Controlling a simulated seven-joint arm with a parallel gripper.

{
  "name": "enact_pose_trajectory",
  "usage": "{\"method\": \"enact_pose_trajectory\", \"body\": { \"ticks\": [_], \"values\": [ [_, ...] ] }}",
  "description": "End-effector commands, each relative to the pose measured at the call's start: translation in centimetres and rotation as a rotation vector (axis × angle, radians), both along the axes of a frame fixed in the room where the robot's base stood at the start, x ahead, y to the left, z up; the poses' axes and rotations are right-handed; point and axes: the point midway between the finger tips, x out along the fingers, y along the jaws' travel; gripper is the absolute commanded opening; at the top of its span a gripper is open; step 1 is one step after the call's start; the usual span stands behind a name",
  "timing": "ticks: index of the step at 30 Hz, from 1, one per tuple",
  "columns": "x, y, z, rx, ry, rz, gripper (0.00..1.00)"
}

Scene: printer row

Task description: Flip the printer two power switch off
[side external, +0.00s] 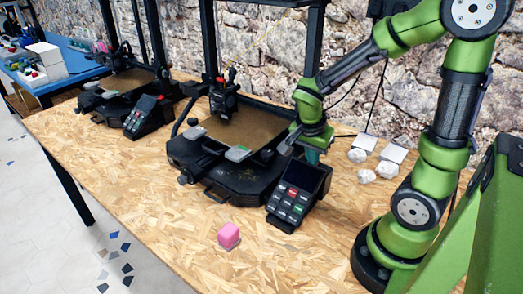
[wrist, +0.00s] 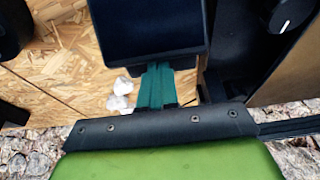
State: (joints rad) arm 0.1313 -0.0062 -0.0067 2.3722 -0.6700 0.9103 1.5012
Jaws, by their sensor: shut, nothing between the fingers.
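Two black printers stand in a row on the wooden table in the side external view, the nearer one (side external: 235,185) at centre and the other (side external: 120,95) farther left. No number label is readable, so I cannot tell which is printer two. The nearer printer has a tilted control panel (side external: 298,192) with a dark screen and several keys. My gripper (side external: 314,157) points down behind this panel, at the printer's right side. In the wrist view its teal fingers (wrist: 156,68) are together and empty, their tips by the edge of a dark screen (wrist: 148,25). No power switch is clearly visible.
White crumpled lumps (side external: 362,178) and flat white pieces (side external: 392,153) lie right of my gripper. A stone wall (side external: 265,45) stands behind. The table's front (side external: 160,215) is mostly clear.

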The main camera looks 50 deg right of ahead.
Motion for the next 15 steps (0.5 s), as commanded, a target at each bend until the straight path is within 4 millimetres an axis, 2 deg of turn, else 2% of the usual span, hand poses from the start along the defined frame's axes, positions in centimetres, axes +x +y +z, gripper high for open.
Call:
{"method": "enact_pose_trajectory", "body": {
  "ticks": [5,15],
  "values": [
    [0.0,0.0,0.1,-0.001,-0.001,-0.001,0.0],
    [0.1,0.0,2.8,-0.001,-0.003,-0.001,0.0]
  ]
}}
